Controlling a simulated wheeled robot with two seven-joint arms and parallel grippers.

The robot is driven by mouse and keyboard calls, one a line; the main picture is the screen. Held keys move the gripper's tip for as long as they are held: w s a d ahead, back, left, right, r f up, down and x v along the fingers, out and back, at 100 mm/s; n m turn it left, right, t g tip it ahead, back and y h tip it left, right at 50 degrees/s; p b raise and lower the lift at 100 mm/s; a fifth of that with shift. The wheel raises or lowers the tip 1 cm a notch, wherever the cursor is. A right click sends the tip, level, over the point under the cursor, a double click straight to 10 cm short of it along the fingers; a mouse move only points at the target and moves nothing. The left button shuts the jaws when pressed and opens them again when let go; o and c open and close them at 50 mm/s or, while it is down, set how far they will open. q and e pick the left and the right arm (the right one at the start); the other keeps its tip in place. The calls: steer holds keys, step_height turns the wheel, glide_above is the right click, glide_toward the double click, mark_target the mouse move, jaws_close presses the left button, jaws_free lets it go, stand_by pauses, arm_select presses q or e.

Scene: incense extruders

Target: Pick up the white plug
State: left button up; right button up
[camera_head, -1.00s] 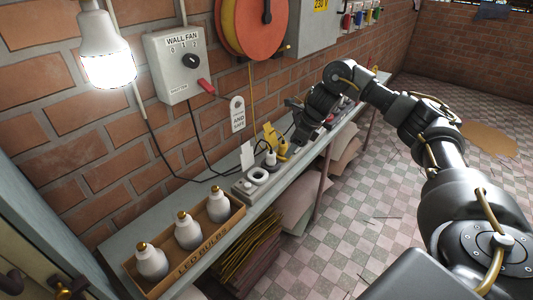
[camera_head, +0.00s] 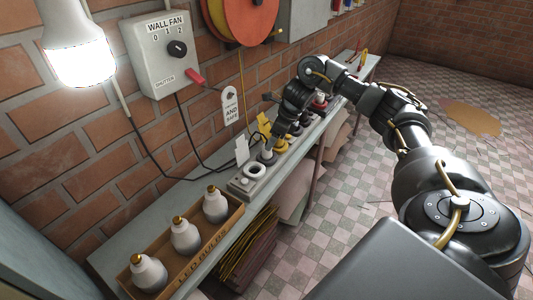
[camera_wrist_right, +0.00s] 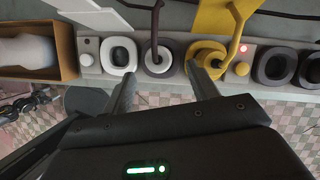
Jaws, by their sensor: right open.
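The white plug (camera_wrist_right: 157,62) sits in a socket of the power strip, with a dark cord rising from it; it also shows in the head view (camera_head: 267,156), partly behind my gripper. My right gripper (camera_wrist_right: 161,75) is open and empty. Its two fingers reach toward the strip, one on each side of the white plug in the wrist view. The right finger overlaps the edge of the yellow plug (camera_wrist_right: 207,52). I cannot tell the gap in depth between the fingertips and the white plug. In the head view my right gripper (camera_head: 276,136) is just above the strip.
A pale empty socket (camera_wrist_right: 119,54) is left of the white plug. A red light (camera_wrist_right: 241,68) and dark sockets lie to the right. A box of bulbs (camera_head: 207,250) stands on the shelf's near end. The brick wall and wall fan switch (camera_head: 161,52) are behind.

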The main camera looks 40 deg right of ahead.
mark_target(267, 153)
steer(key=shift+a+f, duration=0.15)
steer(key=p+x, duration=0.1)
steer(key=x, duration=0.2)
steer(key=shift+w+f, duration=0.1)
steer(key=shift+f, duration=0.25)
steer(key=shift+w+a+f, duration=0.1)
steer(key=shift+w+f, duration=0.05)
steer(key=shift+f, duration=0.35)
arm_select(q)
steer(key=shift+w+r, duration=0.2)
steer(key=shift+r, duration=0.55)
arm_select(e)
steer(key=c, duration=1.1)
steer(key=shift+r, duration=0.1)
